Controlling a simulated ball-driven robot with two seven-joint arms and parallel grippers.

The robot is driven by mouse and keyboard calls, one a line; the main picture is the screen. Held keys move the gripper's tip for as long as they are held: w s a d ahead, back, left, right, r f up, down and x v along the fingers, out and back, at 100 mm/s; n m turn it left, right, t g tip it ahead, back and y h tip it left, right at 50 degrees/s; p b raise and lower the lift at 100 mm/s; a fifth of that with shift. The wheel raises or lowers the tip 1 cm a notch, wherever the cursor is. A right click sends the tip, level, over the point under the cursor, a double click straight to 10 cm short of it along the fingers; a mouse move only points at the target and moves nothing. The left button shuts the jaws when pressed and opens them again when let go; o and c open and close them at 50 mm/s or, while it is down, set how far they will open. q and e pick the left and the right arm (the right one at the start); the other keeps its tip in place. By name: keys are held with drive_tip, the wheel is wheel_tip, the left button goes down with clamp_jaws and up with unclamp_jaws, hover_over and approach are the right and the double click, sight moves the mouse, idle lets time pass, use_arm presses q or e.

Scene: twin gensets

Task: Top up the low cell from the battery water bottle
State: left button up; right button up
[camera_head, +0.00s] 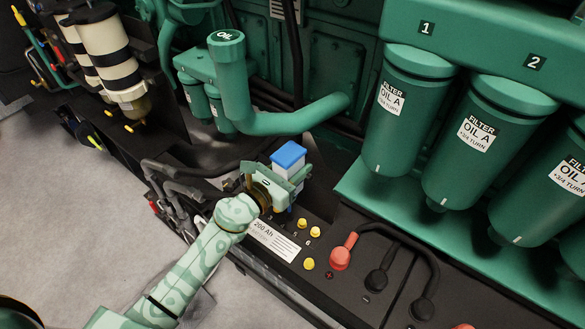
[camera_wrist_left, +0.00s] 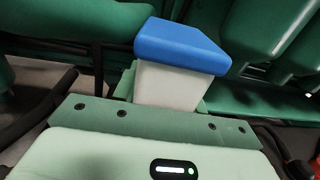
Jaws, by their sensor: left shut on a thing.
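My left gripper (camera_head: 279,184) is shut on a white bottle with a blue top (camera_head: 288,155), taken to be the battery water bottle. It holds the bottle over the left part of the black battery (camera_head: 329,287), which has a "200 Ah" label (camera_head: 274,240). In the left wrist view the bottle (camera_wrist_left: 172,84) stands up between the fingers, its blue part uppermost. Yellow cell caps (camera_head: 308,263) show on the battery just right of the gripper. The gripper and bottle hide the battery top beneath them, so I cannot tell the low cell. My right gripper is not in view.
A red terminal cover (camera_head: 341,257) and black cables (camera_head: 392,234) lie right of the caps. A green oil filler pipe (camera_head: 290,122) is behind the gripper. Large green oil filters (camera_head: 403,120) stand at the right. Grey floor (camera_head: 70,220) is open at the left.

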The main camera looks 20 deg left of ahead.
use_arm(q)
drive_tip(key=shift+r, duration=0.6)
drive_tip(key=shift+s+a+f, duration=0.15)
drive_tip(key=shift+s+a, duration=0.05)
drive_tip(key=shift+s, duration=0.2)
drive_tip(key=b+v, duration=0.1)
drive_tip(key=v, duration=1.1)
drive_tip(key=shift+s+d+r, duration=0.2)
drive_tip(key=shift+d+r, duration=0.1)
drive_tip(key=shift+d, duration=0.1)
